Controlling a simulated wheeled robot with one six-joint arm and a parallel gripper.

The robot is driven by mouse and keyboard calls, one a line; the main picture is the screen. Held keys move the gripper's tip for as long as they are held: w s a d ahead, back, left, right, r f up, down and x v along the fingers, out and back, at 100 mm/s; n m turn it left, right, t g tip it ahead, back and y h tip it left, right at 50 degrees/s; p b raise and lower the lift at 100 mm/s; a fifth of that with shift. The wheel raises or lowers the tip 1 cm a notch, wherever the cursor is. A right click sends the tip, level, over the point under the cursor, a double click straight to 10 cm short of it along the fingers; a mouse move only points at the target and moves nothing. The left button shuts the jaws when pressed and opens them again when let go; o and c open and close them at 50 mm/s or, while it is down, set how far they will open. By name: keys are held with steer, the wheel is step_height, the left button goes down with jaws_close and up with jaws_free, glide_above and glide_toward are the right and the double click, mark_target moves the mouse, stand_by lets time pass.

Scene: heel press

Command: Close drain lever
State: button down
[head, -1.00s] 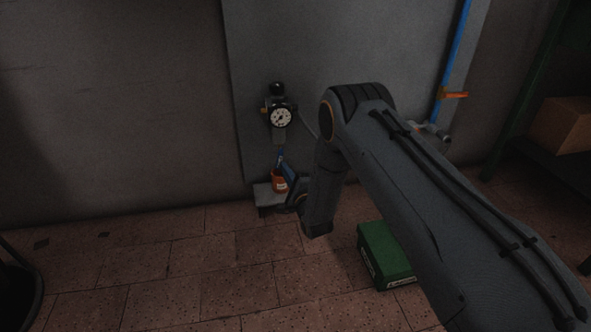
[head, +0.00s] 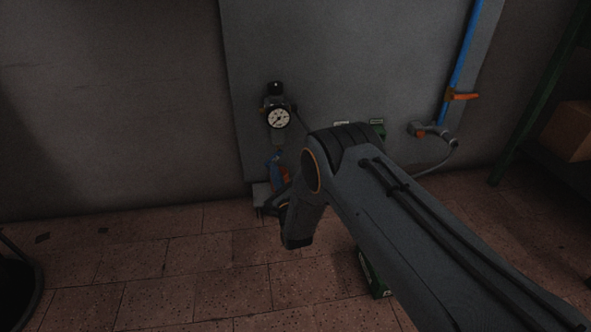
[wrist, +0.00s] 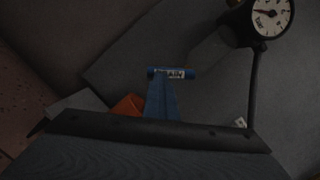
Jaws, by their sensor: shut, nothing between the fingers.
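The blue drain lever (wrist: 161,98) shows in the wrist view, with a blue crosspiece (wrist: 173,73) carrying a white label, partly legible, at its far end. Its near end is hidden behind my gripper. In the head view the small blue lever (head: 276,156) hangs below the gauge unit on the wall panel. My gripper (head: 279,200) is shut and empty, low beside the wall and just below the lever. In the wrist view it spans the lower part as a dark bar. Whether it touches the lever I cannot tell.
A round pressure gauge (head: 278,118) sits above the lever. A blue pipe with an orange handle (head: 463,96) is at right. A green box (head: 372,275) lies on the floor.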

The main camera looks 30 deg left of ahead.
steer(key=shift+s+a+r+p, duration=0.35)
steer(key=shift+a+p, duration=0.1)
steer(key=shift+a, duration=0.05)
steer(key=shift+s+a+r+p, duration=0.3)
steer(key=shift+r+p, duration=0.25)
steer(key=shift+p, duration=0.3)
steer(key=shift+a, duration=0.1)
steer(key=s+d+f+p, duration=0.4)
steer(key=s+d+f, duration=0.1)
steer(key=s+d, duration=0.3)
steer(key=shift+s+d+f, duration=0.15)
steer(key=shift+s+d, duration=0.15)
steer(key=shift+d, duration=0.05)
